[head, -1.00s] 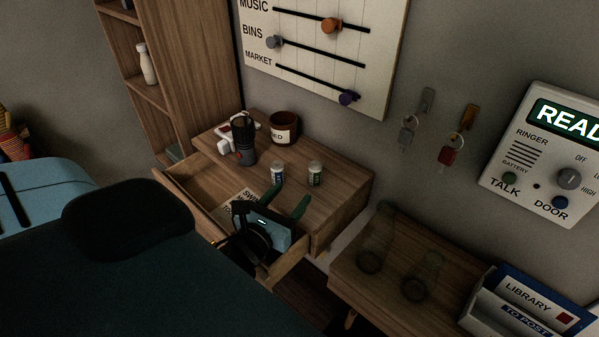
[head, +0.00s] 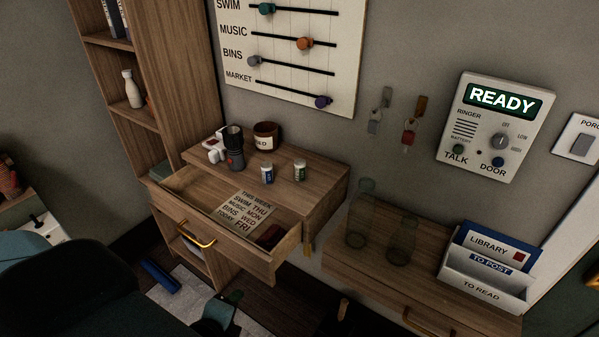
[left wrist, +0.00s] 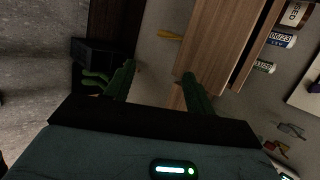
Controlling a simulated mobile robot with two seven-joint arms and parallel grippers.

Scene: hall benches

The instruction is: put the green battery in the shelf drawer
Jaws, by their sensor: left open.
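The green battery (head: 299,171) stands upright on the shelf top, to the right of a blue-labelled battery (head: 267,173). Both also show at the right of the left wrist view, the green one (left wrist: 265,67) below the blue one. The shelf drawer (head: 215,207) is pulled out; a printed note (head: 243,214) and a dark red object (head: 268,237) lie inside. My left gripper (left wrist: 157,80) is open, with nothing between its green fingers, away from the batteries. A dark green shape low in the head view looks like part of a gripper. My right gripper cannot be made out.
A brown cup (head: 266,136), a dark grinder-like item (head: 234,148) and a white item (head: 213,148) stand at the back left of the top. Two glass vessels (head: 358,215) and a letter rack (head: 487,272) stand on the right bench. The drawer's left half is mostly clear.

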